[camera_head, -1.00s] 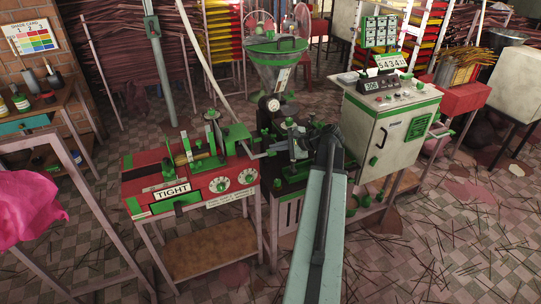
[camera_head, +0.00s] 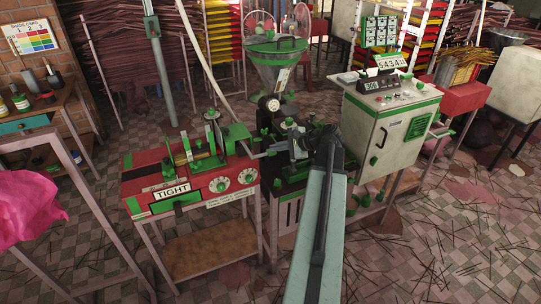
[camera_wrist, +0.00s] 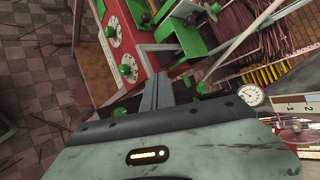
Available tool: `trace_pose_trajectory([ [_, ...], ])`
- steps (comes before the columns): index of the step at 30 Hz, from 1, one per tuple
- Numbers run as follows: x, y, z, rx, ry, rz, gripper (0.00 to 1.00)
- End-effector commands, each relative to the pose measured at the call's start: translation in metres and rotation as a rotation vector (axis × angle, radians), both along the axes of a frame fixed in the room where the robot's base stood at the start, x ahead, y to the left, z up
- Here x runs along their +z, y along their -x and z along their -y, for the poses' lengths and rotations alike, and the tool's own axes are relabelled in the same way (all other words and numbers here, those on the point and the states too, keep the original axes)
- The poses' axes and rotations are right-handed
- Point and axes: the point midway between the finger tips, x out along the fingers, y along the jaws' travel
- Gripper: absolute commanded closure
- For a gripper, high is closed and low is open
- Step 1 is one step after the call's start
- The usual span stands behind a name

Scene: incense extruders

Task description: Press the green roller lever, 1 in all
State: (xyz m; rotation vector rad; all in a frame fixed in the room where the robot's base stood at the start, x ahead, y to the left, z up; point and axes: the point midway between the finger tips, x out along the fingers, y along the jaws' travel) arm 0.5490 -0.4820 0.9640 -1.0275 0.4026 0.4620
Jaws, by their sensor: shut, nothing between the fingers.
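My gripper (camera_head: 291,150) is over the green-and-black extruder bed, just right of the red machine. In the wrist view its grey fingers (camera_wrist: 157,88) are closed together and empty. The red machine (camera_head: 222,186) has a green block (camera_head: 237,137) at its right end; in the wrist view the block (camera_wrist: 186,32) lies beyond the fingertips. A pale bar (camera_head: 262,154) reaches from the block toward my gripper. Several green knobs show; one green knob (camera_wrist: 201,88) is right of the fingers, apparently apart from them. I cannot tell which part is the roller lever, or any contact.
A hopper with a green rim (camera_head: 276,62) and a gauge stands behind my gripper. A white control cabinet (camera_head: 389,130) stands close on the right. A workbench (camera_head: 28,140) and pink cloth (camera_head: 28,205) are at left. Floor is open at front right, littered with sticks.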

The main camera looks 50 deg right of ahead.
Motion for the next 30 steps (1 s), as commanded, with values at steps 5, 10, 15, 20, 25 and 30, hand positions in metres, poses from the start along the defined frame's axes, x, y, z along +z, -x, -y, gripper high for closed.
trace_pose_trajectory([
  [5,-0.0081,0.001,0.0008,0.0,0.0,0.0,1.0],
  [10,-0.0069,0.0011,0.0008,0.0,0.0,0.0,1.0],
  [15,-0.0071,0.0011,0.0009,0.0,0.0,0.0,1.0],
  [20,-0.009,0.0007,0.0011,0.0,0.0,0.0,1.0],
  [25,-0.011,0.0002,0.0014,0.0,0.0,0.0,1.0],
  [30,-0.0131,-0.0002,0.0017,0.0,0.0,0.0,1.0],
])
